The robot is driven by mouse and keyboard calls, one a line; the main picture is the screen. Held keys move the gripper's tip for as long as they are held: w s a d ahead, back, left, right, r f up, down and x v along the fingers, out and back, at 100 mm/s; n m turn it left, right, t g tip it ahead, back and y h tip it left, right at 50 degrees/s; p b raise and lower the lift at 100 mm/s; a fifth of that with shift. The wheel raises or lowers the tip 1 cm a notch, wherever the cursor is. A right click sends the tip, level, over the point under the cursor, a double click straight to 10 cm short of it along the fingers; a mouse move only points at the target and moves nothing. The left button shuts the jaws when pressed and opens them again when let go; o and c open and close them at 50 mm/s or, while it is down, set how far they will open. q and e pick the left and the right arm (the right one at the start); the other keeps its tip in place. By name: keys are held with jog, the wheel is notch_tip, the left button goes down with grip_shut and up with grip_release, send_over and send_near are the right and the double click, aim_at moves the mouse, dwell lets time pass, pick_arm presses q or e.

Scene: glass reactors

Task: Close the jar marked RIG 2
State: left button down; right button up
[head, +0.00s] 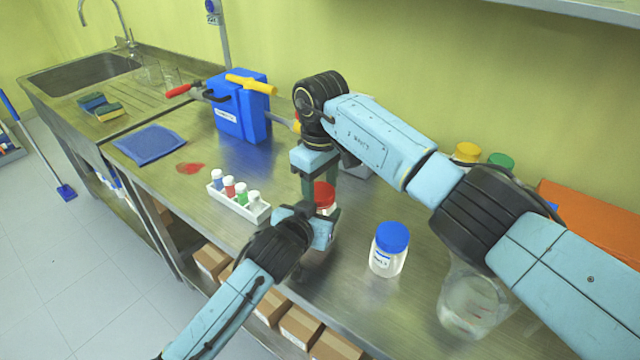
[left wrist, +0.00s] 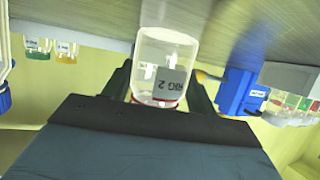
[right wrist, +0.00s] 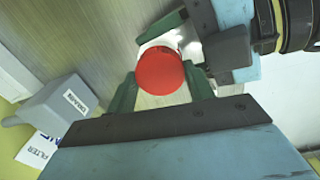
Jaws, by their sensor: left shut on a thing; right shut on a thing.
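The clear jar marked RIG 2 (left wrist: 165,62) shows upside down in the left wrist view, where its label reads clearly. My left gripper (head: 328,228) is shut around the jar body, which is mostly hidden in the head view. A red lid (head: 324,192) sits at the jar's mouth; its round top (right wrist: 160,71) fills the middle of the right wrist view. My right gripper (head: 320,183) comes down from above and is shut on the lid's sides. I cannot tell whether the lid is tight.
A jar with a blue lid (head: 389,252) stands to the right. A large clear vessel (head: 470,303) stands near my right arm. A white rack (head: 240,203) of small capped bottles is close on the left.

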jog(key=shift+a, duration=0.1)
jog(key=o, duration=0.9)
jog(key=shift+o, duration=0.2)
jog(key=shift+r, duration=2.3)
jog(key=shift+c, duration=0.4)
